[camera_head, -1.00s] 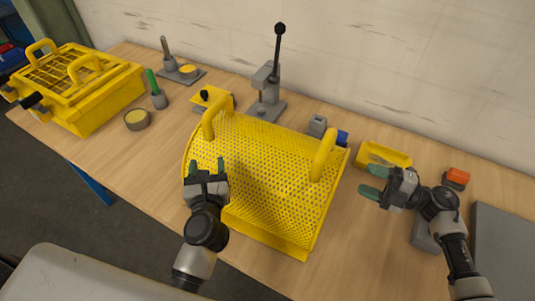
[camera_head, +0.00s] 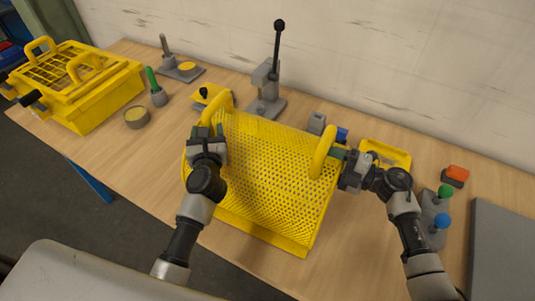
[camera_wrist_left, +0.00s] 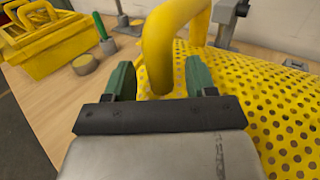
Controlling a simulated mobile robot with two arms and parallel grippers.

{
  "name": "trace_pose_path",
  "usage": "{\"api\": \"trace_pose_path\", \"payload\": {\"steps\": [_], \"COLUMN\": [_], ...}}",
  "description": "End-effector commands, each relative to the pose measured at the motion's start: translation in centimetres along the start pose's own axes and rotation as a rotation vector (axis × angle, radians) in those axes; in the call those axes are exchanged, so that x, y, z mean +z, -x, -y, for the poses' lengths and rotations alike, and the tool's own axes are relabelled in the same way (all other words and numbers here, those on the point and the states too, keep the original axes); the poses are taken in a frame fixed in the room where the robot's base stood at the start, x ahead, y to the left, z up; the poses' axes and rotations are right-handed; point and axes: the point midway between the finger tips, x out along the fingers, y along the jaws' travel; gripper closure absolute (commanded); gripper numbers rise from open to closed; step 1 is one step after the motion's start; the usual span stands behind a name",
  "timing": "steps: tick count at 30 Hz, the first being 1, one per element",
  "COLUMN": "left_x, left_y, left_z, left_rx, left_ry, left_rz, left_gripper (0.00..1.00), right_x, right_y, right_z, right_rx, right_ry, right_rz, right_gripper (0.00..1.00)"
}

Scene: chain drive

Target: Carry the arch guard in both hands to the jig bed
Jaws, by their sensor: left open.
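The arch guard (camera_head: 265,185) is a yellow perforated curved sheet with a loop handle near each side, resting on the wooden bench. My left gripper (camera_head: 209,131) is open at its left handle (camera_head: 217,106). In the left wrist view, that handle (camera_wrist_left: 170,45) stands between the two green fingers of my left gripper (camera_wrist_left: 158,76), with gaps beside it. My right gripper (camera_head: 341,154) is at the right handle (camera_head: 322,152), its fingers partly hidden, so I cannot tell whether it grips. I cannot tell which thing is the jig bed.
A yellow box with handles (camera_head: 95,105) stands at the far left. A lever press (camera_head: 267,95) is behind the guard. A yellow tray (camera_head: 385,153), blue and green knobs (camera_head: 441,205) and a grey slab (camera_head: 505,250) lie right. Bench left of the guard is partly clear.

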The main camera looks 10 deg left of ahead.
Motion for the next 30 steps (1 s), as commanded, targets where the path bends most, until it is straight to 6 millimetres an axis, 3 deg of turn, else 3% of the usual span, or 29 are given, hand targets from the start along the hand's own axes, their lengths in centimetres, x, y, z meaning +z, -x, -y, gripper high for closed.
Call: {"api": "trace_pose_path", "payload": {"steps": [10, 21, 30], "left_x": [0.00, 0.00, -0.01], "left_y": [-0.36, -0.33, -0.32], "left_z": [-0.03, -0.02, -0.01], "left_rx": [0.000, 0.000, 0.000], "left_ry": [-0.001, -0.001, -0.001], "left_rz": [0.000, 0.000, 0.000], "left_gripper": [0.44, 0.99, 1.00], "right_x": [0.02, 0.01, 0.01], "right_y": [-0.33, -0.31, -0.31], "right_z": [-0.01, -0.03, -0.08], "right_rx": [0.000, 0.001, 0.002], "right_ry": [0.000, -0.001, -0.003], "right_rz": [0.001, 0.000, 0.000], "right_gripper": [0.46, 1.00, 1.00]}}
